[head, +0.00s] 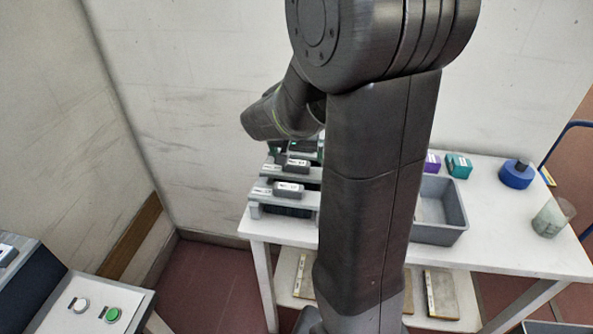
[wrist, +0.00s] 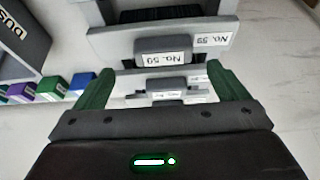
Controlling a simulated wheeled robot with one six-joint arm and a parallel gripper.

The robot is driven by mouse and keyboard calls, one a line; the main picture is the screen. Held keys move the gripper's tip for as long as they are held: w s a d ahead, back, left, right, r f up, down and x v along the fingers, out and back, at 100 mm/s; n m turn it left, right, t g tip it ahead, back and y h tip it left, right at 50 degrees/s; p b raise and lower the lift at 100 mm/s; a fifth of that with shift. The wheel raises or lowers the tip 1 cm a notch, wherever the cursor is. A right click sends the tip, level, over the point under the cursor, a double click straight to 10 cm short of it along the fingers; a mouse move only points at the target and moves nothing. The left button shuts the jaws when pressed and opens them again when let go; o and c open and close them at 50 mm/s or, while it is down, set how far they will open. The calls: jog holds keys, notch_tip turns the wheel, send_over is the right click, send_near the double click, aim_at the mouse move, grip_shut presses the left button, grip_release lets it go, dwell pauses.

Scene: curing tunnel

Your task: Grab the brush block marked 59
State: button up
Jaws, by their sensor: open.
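The brush block marked 59 (wrist: 163,58) is a dark grey block with a white label, upside down in the wrist view. It sits on a grey holder (wrist: 110,44) that also carries a No. 59 label. My gripper (wrist: 161,68) is open and empty. Its two green fingers spread wider than the block, with gaps at both sides; whether the tips reach its depth I cannot tell. In the head view the front block (head: 288,190) appears to be this one, though its label is too small to read. My arm hides most of the gripper there.
More labelled blocks on holders stand in the same row, one (head: 297,166) behind the front one. A grey bin (head: 465,228), purple and teal boxes (head: 459,166), a blue round item (head: 517,174) and a cup (head: 552,217) share the white table (head: 500,245).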

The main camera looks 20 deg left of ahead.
aim_at(296, 163)
jog(key=shift+s+x, duration=0.2)
jog(key=shift+x, duration=1.95)
jog(key=shift+a, duration=0.2)
jog(key=c, duration=1.1)
